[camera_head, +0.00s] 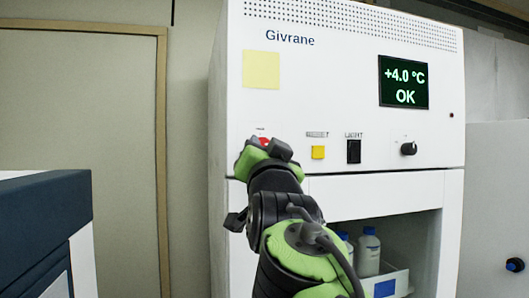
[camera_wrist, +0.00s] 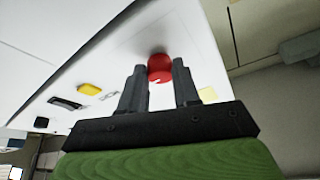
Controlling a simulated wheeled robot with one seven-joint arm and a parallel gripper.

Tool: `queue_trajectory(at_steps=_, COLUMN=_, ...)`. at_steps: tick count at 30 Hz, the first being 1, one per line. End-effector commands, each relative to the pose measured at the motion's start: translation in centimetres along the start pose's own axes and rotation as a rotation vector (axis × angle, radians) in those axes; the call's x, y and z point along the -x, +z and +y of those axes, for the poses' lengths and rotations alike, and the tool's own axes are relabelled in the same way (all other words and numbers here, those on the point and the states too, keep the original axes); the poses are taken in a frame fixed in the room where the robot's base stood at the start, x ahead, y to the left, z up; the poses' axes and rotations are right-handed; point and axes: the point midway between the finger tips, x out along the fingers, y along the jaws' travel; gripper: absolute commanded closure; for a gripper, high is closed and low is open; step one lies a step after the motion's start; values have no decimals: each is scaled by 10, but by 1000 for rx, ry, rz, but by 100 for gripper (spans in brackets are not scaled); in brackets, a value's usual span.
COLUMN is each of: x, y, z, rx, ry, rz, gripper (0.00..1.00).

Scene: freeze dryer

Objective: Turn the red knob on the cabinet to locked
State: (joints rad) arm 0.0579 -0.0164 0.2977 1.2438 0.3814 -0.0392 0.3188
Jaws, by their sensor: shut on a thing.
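The red knob (camera_wrist: 160,68) sits on the white cabinet's front panel, between the two dark fingers of my gripper (camera_wrist: 159,84) in the wrist view. The fingers are shut on it from both sides. A small white mark shows on the knob's face. In the head view only a sliver of the red knob (camera_head: 264,141) shows above my gripper (camera_head: 264,150), which hides most of it. The cabinet (camera_head: 330,100) is labelled "Givrane". I cannot read the labels by the knob.
Right of the knob are a yellow button (camera_head: 318,152), a black rocker switch (camera_head: 354,151) and a black knob (camera_head: 408,148). The display (camera_head: 404,82) reads "+4.0 °C OK". White bottles (camera_head: 368,252) stand in the open bay below.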

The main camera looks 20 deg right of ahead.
Motion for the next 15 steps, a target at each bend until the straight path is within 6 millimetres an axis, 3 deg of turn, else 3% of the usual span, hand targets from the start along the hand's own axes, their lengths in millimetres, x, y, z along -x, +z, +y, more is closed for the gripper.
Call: queue_trajectory(at_steps=15, x=0, y=-1, z=-3, rx=-167, ry=67, rz=1, gripper=99)
